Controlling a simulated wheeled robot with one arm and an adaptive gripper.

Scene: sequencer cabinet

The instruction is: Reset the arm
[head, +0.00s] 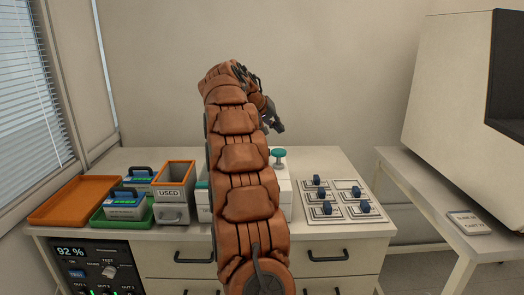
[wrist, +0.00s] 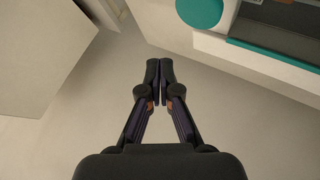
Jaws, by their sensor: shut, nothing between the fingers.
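My arm, in an orange-brown padded cover, rises through the middle of the head view. My gripper (head: 276,124) hangs at its far end, above the cabinet top and apart from the things on it. In the wrist view my gripper (wrist: 160,72) has its two fingertips together with nothing between them. The arm hides much of a white unit (head: 284,196) on the cabinet. A teal knob (head: 279,154) shows just right of the arm; a round teal part (wrist: 200,10) is at the top of the wrist view.
Left on the cabinet are an orange tray (head: 75,200), a green tray (head: 98,218) with labelled cartridges, and a bin marked USED (head: 174,184). Right is a panel with several blue knobs (head: 338,197). A side table (head: 425,185) carries a large white machine (head: 450,100) and a sign (head: 468,223).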

